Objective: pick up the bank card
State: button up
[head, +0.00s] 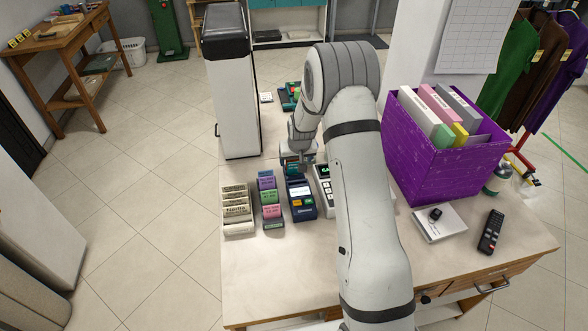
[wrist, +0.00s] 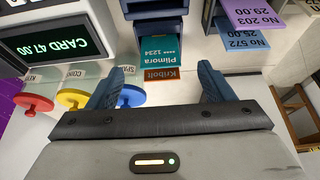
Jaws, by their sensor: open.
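A teal card marked "Plimora 1234" (wrist: 155,50), which looks like the bank card, stands in a dark blue stepped rack (wrist: 155,8). The rack also shows in the head view (head: 302,208), left of the payment terminal. A brown-orange strip marked "Kribolt" (wrist: 162,74) shows just below the teal card in the wrist view. My gripper (wrist: 161,69) is open and empty, with one finger on each side of the teal card's direction. I cannot tell the remaining distance to the card. In the head view my arm hides part of this area.
The payment terminal (wrist: 60,45) is close on the left in the wrist view, with red (wrist: 33,103), yellow (wrist: 73,99) and blue discs. Ticket racks (head: 269,205) stand close by. A purple box (head: 440,158) and a remote (head: 491,232) lie right of my arm.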

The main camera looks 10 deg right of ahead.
aim_at(295, 165)
jog(key=shift+p+x, duration=1.45)
jog(key=shift+x, duration=2.1)
jog(key=shift+c, duration=0.2)
jog(key=c, duration=1)
jog(key=shift+w+r, duration=0.1)
jog(key=shift+r, duration=0.05)
notch_tip(295, 165, up, 10)
jog(key=b, duration=0.3)
